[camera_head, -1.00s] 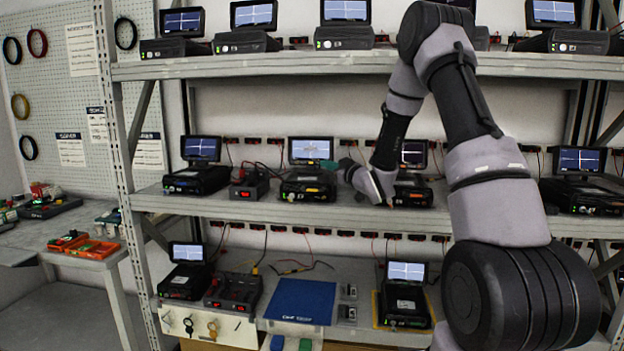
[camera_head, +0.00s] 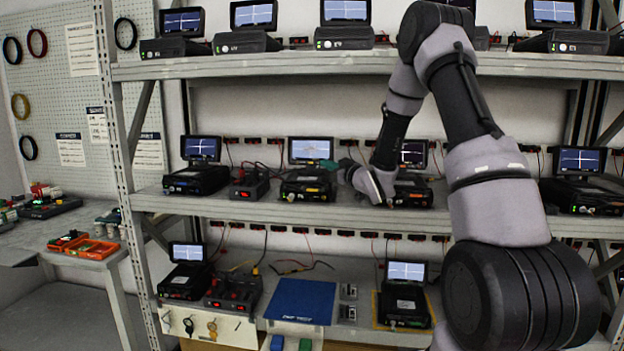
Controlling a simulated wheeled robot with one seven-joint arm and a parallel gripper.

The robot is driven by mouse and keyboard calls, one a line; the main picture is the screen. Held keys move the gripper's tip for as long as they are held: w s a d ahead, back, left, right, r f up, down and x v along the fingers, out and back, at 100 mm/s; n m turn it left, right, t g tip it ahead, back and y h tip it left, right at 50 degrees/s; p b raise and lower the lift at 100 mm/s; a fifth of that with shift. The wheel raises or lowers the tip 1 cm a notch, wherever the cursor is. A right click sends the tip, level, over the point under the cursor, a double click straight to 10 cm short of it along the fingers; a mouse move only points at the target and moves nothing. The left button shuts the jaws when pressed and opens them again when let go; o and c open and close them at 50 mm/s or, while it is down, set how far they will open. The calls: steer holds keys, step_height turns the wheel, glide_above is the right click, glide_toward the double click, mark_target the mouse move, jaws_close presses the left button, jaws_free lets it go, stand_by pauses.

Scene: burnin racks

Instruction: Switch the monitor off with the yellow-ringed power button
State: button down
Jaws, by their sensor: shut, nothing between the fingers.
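Several monitors with lit blue screens stand on their dark units. In the middle row, one monitor (camera_head: 310,150) sits on a unit (camera_head: 303,190) with a small orange-yellow mark on its front. Another monitor (camera_head: 413,149), with a darker screen, stands on a unit (camera_head: 414,193) partly behind my arm. A small yellow-orange spot shows at that unit's left front. I cannot tell which mark is the yellow-ringed button. My gripper (camera_head: 330,164) is shut and empty, in front of the middle shelf, close to the first monitor's lower right corner. Contact cannot be made out.
The middle shelf (camera_head: 250,212) has a bare front edge. A small box with red displays (camera_head: 249,189) stands left of the nearer unit. A blue mat (camera_head: 301,300) lies on the lower shelf. The upper shelf (camera_head: 230,66) carries more monitors. Orange trays (camera_head: 92,249) lie on the left bench.

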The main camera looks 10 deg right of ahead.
stand_by(0.5)
steer(key=shift+w+d+f, duration=0.1)
steer(key=shift+w+d, duration=0.05)
steer(key=shift+w, duration=0.25)
steer(key=shift+w+f, duration=0.1)
steer(key=shift+w, duration=0.1)
stand_by(0.4)
steer(key=shift+s, duration=0.1)
steer(key=shift+s+r, duration=0.25)
steer(key=shift+s, duration=0.3)
steer(key=shift+s+a+r, duration=0.3)
steer(key=shift+s, duration=0.6)
steer(key=shift+s+a+r, duration=0.3)
steer(key=shift+s+a, duration=0.05)
steer(key=shift+s, duration=0.6)
steer(key=shift+s+a+r, duration=0.3)
steer(key=shift+s, duration=0.6)
steer(key=shift+r, duration=0.1)
